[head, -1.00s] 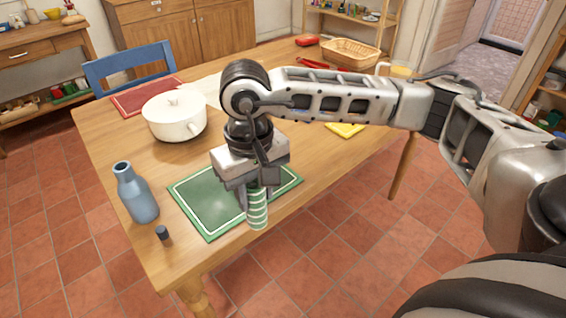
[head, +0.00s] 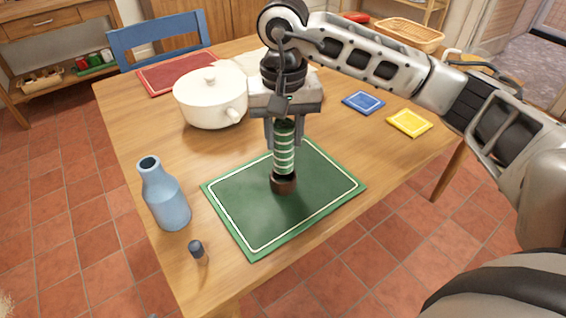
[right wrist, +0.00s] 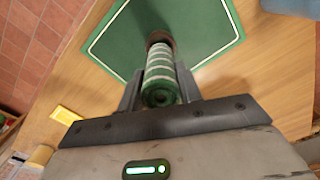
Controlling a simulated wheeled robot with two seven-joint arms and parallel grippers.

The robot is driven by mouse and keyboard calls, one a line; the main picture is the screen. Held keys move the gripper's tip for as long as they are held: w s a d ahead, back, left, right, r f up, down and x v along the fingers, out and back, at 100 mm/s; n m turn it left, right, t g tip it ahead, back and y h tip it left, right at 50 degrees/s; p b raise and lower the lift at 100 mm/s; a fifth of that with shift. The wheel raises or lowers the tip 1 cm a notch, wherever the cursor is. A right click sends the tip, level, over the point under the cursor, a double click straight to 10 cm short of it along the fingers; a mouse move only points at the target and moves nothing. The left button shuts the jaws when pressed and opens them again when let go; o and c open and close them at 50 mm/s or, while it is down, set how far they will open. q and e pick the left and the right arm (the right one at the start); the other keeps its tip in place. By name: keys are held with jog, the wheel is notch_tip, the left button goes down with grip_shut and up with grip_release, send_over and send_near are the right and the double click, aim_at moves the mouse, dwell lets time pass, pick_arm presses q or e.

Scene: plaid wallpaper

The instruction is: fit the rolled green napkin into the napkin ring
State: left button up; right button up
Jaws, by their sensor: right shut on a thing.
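My right gripper (head: 284,130) is shut on the rolled green napkin (head: 284,158), which has white stripes and hangs upright below the fingers. The brown napkin ring (head: 284,184) stands on the green placemat (head: 325,190). The napkin's lower end is at the ring's top opening; how far it goes in, if at all, I cannot tell. In the right wrist view the napkin (right wrist: 160,72) points away between the fingers (right wrist: 160,88), with the ring (right wrist: 159,38) at its far end, partly hidden. My left gripper is not in view.
A blue bottle (head: 165,198) and a small dark-topped object (head: 197,250) stand left of the mat. A white lidded pot (head: 208,100) stands behind, close to my right gripper. Blue (head: 364,102) and yellow (head: 410,123) squares lie to the right.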

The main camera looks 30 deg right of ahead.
aim_at(283, 155)
notch_tip(283, 155, down, 5)
jog(key=shift+f, duration=0.1)
jog(key=o, duration=1)
notch_tip(283, 155, up, 12)
jog(key=shift+r, duration=0.1)
dwell(0.5)
